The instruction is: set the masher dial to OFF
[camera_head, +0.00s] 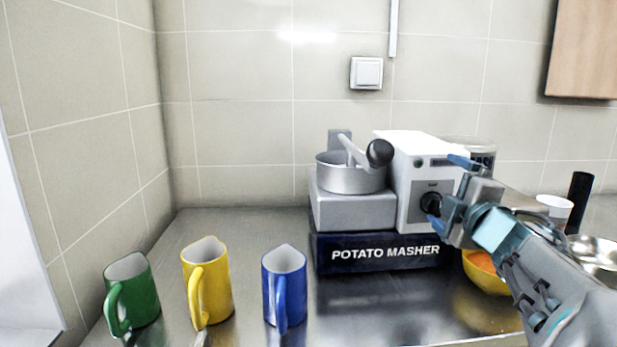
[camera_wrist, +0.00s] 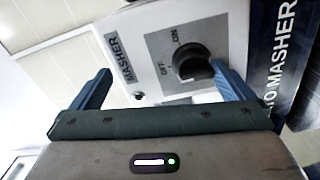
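The potato masher (camera_head: 350,208) stands on the counter against the back wall, with a metal pot, a lever with a black knob and a white control box. The black round masher dial (camera_head: 431,203) is on the front of the box. In the wrist view the dial (camera_wrist: 192,62) has OFF and ON printed beside it; I cannot tell surely which its pointer marks. My gripper (camera_head: 446,190) is open in front of the box. In the wrist view my gripper (camera_wrist: 162,82) has the dial between its blue fingers, nearer the right finger; contact is unclear.
Green (camera_head: 133,293), yellow (camera_head: 207,283) and blue (camera_head: 284,287) mugs stand front left. A yellow bowl (camera_head: 486,274) with orange contents is under my arm. A white cup (camera_head: 555,208), a black cylinder (camera_head: 578,200) and a metal bowl (camera_head: 598,258) are at right.

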